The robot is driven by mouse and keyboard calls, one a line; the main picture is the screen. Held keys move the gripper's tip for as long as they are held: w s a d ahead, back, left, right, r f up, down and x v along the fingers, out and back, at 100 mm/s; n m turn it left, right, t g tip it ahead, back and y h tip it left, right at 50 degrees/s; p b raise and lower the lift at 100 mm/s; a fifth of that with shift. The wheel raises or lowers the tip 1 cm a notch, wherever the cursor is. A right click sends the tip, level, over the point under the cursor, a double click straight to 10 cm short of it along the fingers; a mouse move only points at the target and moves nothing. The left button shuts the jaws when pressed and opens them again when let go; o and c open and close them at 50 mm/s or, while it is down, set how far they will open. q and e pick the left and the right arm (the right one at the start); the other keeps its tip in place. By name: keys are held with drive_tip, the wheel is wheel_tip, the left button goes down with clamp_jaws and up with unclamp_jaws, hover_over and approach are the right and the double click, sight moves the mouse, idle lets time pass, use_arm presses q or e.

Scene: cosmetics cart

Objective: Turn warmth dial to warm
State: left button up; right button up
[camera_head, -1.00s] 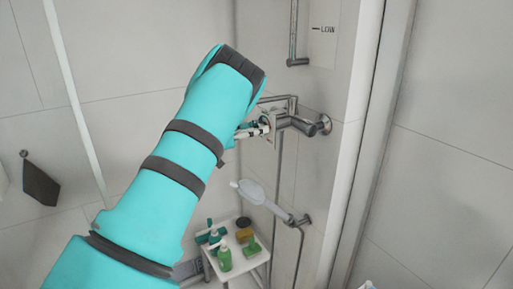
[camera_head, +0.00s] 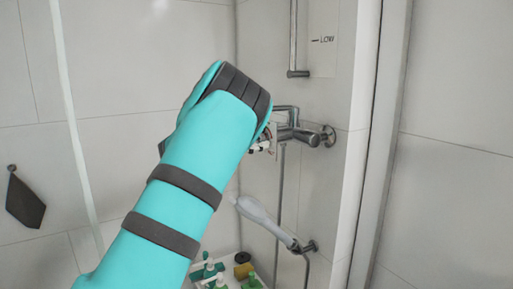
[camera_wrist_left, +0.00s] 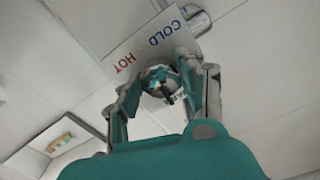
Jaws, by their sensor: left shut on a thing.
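The warmth dial (camera_wrist_left: 163,80) is a round shiny knob with a dark pointer in the left wrist view. It sits before a pale plate (camera_wrist_left: 135,45) lettered COLD in blue and HOT in red. My left gripper (camera_wrist_left: 165,88) has a finger on either side of the dial and is shut on it. The pointer's exact setting is hard to read. In the head view my left forearm and wrist hide most of the dial, and the fingertips (camera_head: 262,145) show beside the chrome mixer tap (camera_head: 300,136). My right gripper is not in view.
A white hand shower (camera_head: 257,212) hangs below the tap on a wall holder. A vertical chrome bar (camera_head: 292,45) and a "LOW" label (camera_head: 325,40) are above. Bottles and sponges stand on a low white stool (camera_head: 262,268). A dark cloth (camera_head: 25,200) hangs at left.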

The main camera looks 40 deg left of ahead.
use_arm(q)
drive_tip(key=shift+f, duration=0.1)
drive_tip(key=o, duration=1.1)
drive_tip(key=shift+o, duration=0.2)
drive_tip(key=v, duration=1.2)
drive_tip(key=shift+a, duration=0.1)
